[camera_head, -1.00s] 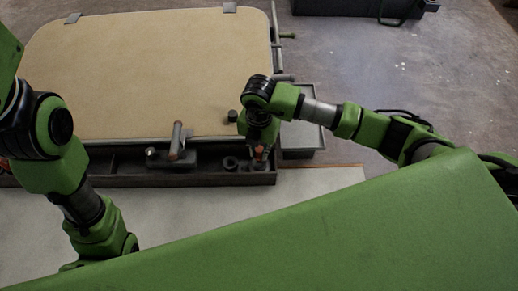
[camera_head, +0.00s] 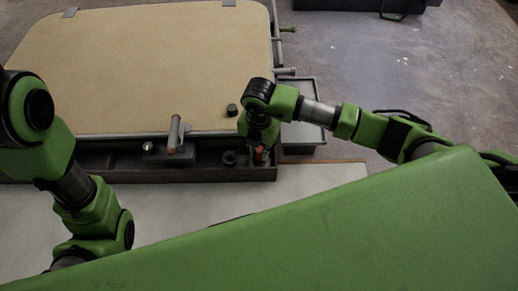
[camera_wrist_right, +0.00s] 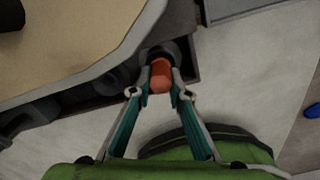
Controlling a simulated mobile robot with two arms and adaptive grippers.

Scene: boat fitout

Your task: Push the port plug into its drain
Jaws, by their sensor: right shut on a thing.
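My right gripper (camera_head: 259,156) is at the right end of a dark trough along the board's near edge. In the right wrist view, its fingers (camera_wrist_right: 161,82) are shut on a red-orange plug (camera_wrist_right: 160,74). A dark round fitting (camera_wrist_right: 158,52) shows just beyond the plug. I cannot tell whether the plug sits in it or only touches it. Another dark ring-shaped fitting (camera_head: 229,158) is in the trough just left of the right gripper. My left arm comes in at the left, but its gripper is not visible.
A tan board (camera_head: 150,75) fills the back left, with a small dark cylinder (camera_head: 232,110) on its near right part. A grey lever (camera_head: 174,135) stands up near the trough (camera_head: 60,172). A grey box (camera_head: 303,138) sits right of the trough.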

